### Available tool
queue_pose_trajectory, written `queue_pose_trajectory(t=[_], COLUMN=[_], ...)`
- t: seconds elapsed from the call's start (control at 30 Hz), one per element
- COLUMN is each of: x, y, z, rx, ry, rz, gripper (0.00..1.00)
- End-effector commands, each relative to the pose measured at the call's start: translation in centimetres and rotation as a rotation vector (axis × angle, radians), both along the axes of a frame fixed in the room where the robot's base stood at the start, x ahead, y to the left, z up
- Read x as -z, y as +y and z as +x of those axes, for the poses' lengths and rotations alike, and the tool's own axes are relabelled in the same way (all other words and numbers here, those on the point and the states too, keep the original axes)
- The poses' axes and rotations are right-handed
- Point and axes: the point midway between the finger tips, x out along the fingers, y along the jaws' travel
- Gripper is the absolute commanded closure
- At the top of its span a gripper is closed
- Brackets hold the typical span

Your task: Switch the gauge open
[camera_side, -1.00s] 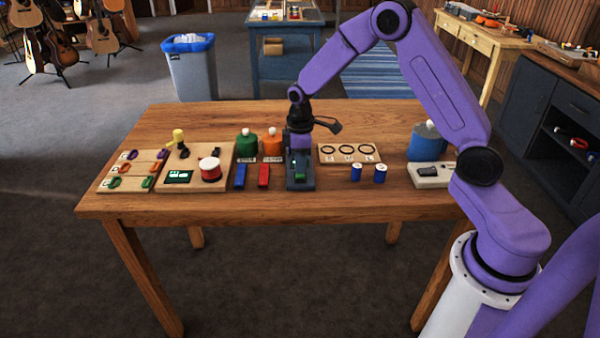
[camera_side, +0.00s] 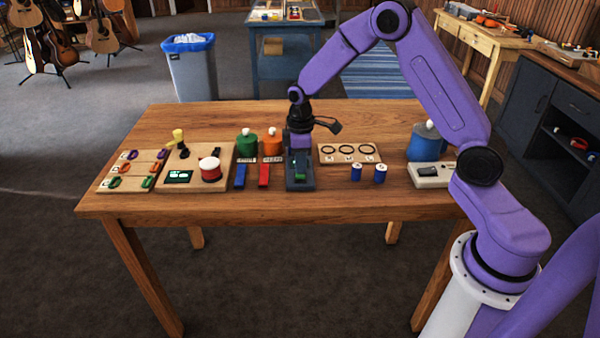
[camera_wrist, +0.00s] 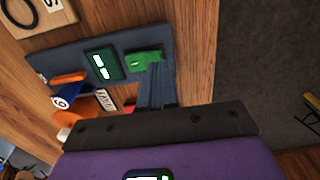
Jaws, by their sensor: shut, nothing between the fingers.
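A slate-blue base plate (camera_side: 301,184) stands near the middle of the table; I take it to be the gauge, though no label confirms this. In the wrist view, the plate (camera_wrist: 82,52) carries a dark green display (camera_wrist: 102,65) with pale lit marks and a bright green block (camera_wrist: 143,60). My gripper (camera_side: 298,160) is above this plate, pointing down, and hides part of it in the side view. In the wrist view, its shut fingers (camera_wrist: 156,72) are empty and close beside the green block. Contact cannot be told.
Left stand a board (camera_side: 217,187) with a red knob and a clip board (camera_side: 110,186). Green (camera_side: 247,142) and orange (camera_side: 272,141) containers stand close left. A ring board (camera_side: 331,155) and blue cylinders (camera_side: 356,172) are at right. The table's front strip is clear.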

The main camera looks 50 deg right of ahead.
Motion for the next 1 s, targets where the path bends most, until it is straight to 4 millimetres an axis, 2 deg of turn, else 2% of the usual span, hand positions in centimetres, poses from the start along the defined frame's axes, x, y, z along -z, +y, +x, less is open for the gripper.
queue_pose_trajectory(t=[1.0], x=[1.2], y=[0.0], z=[0.0], rx=[0.0], ry=[0.001], rz=[0.0], gripper=[1.0])
